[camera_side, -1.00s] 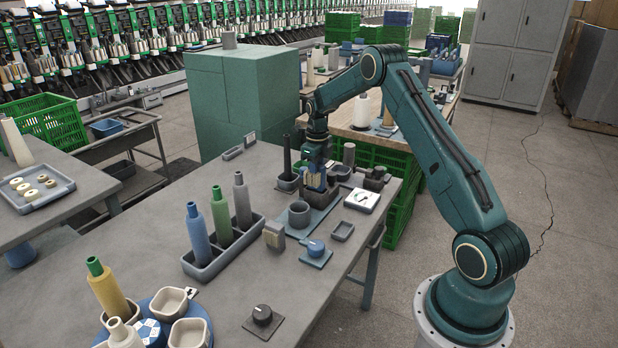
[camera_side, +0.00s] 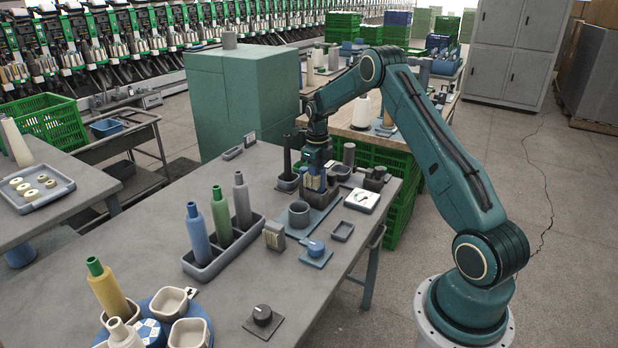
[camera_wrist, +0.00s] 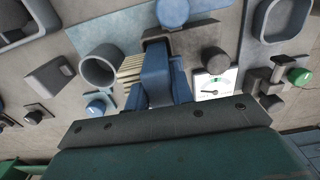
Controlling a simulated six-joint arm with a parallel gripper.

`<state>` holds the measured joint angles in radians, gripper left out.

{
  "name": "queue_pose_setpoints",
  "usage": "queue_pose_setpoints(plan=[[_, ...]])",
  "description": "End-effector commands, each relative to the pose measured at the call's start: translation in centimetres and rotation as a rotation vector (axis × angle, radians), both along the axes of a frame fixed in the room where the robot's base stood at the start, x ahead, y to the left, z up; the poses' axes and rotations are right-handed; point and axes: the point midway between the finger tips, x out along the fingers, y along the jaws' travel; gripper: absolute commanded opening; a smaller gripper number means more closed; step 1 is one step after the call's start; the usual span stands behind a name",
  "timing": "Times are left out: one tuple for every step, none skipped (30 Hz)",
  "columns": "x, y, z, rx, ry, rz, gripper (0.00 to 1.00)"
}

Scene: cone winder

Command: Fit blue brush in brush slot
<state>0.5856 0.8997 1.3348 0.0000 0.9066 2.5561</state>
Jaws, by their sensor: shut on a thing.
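My gripper (camera_side: 315,178) is shut on the blue brush, pointing down at the dark slot box near the table's far right edge. In the wrist view the blue brush (camera_wrist: 155,72) is between the fingers, with tan bristles (camera_wrist: 130,75) showing at its left. The brush slot (camera_side: 326,196) is a dark open-topped box directly below and around the brush's lower end in the side view. Its wall also shows behind the brush in the wrist view (camera_wrist: 180,43). The brush's bottom is hidden, so I cannot tell how deep it sits.
A round grey cup (camera_side: 299,214) stands on a blue plate close by. A white dial gauge (camera_side: 362,200) lies at the right of the slot. A tray with several bottles (camera_side: 215,262) stands left. A blue knob (camera_side: 315,247) is in front. The table's middle is mostly clear.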

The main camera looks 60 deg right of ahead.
Motion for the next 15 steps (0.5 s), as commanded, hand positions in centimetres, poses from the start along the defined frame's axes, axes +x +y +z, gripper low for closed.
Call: queue_pose_setpoints(plan=[[-0.01, 0.00, -0.10, 0.000, 0.000, 0.000, 0.00], [-0.01, 0.01, -0.16, 0.000, 0.000, 0.000, 0.00], [-0.01, 0.01, -0.25, 0.000, 0.001, 0.000, 0.00], [-0.02, 0.01, -0.32, 0.000, 0.001, 0.000, 0.00], [-0.02, 0.01, -0.38, 0.001, 0.001, 0.000, 0.00], [-0.02, 0.01, -0.47, 0.001, 0.001, 0.000, 0.00], [-0.02, 0.01, -0.54, 0.001, 0.001, 0.000, 0.00], [-0.02, 0.02, -0.60, 0.001, 0.001, 0.000, 0.00], [-0.02, 0.02, -0.68, 0.001, 0.001, 0.000, 0.00], [-0.02, 0.02, -0.72, 0.001, 0.001, 0.000, 0.00], [-0.02, 0.02, -0.77, 0.001, 0.001, 0.000, 0.00], [-0.02, 0.01, -0.81, 0.001, 0.001, 0.000, 0.00], [-0.02, 0.01, -0.84, 0.001, 0.001, 0.000, 0.00], [-0.02, 0.01, -0.86, 0.001, 0.001, 0.000, 0.00], [-0.02, 0.01, -0.87, 0.000, 0.001, 0.000, 0.00]])
